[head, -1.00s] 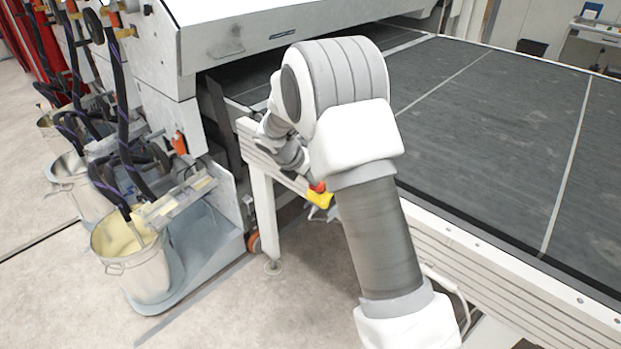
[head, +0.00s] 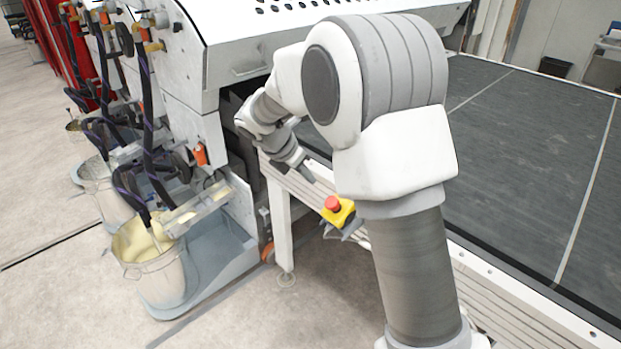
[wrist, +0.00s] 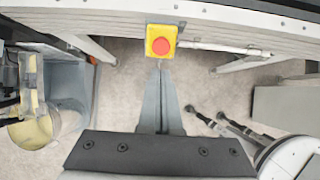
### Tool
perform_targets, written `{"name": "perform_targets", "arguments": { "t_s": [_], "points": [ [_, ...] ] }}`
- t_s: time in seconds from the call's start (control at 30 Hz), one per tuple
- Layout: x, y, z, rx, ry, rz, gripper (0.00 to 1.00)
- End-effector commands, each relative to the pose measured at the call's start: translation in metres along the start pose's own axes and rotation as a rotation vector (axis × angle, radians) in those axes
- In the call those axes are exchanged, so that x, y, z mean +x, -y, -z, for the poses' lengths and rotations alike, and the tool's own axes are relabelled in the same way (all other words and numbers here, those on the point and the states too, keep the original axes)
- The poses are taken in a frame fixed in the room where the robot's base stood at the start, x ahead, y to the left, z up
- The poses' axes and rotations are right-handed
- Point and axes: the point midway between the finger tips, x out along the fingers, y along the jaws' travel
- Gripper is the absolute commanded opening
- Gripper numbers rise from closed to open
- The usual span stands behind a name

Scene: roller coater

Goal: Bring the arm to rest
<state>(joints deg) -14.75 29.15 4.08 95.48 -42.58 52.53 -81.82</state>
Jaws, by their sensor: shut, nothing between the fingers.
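My gripper (head: 308,177) is shut and empty, at the end of my bent arm beside the conveyor's side rail. In the wrist view its two dark fingers (wrist: 160,70) lie together and point toward the emergency stop. The emergency stop is a yellow box with a red button (head: 333,203), mounted at the rail. It also shows in the wrist view as a yellow square with a red round top (wrist: 161,46), just beyond the fingertips. In the head view a gap shows between fingertips and button.
The dark conveyor belt (head: 510,160) lies to the right, with the white machine housing (head: 250,35) behind. Metal buckets (head: 150,272) with hoses stand at the left. Floor (head: 60,290) is clear at the front left.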

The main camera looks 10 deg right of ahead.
Motion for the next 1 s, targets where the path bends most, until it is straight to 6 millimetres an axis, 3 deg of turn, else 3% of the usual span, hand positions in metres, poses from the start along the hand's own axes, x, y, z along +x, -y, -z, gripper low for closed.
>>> {"name": "perform_targets", "arguments": {
  "t_s": [0.23,0.37,0.47,0.7,1.0],
  "points": [
    [-0.001,0.000,-0.001,0.004,0.000,-0.001,0.00],
    [-0.011,0.011,-0.007,0.076,-0.009,-0.005,0.00],
    [-0.030,0.030,-0.016,0.214,-0.030,-0.012,0.00],
    [-0.083,0.098,-0.029,0.675,-0.110,-0.022,0.00],
    [-0.134,0.182,-0.019,1.251,-0.235,-0.016,0.00]
  ]
}}
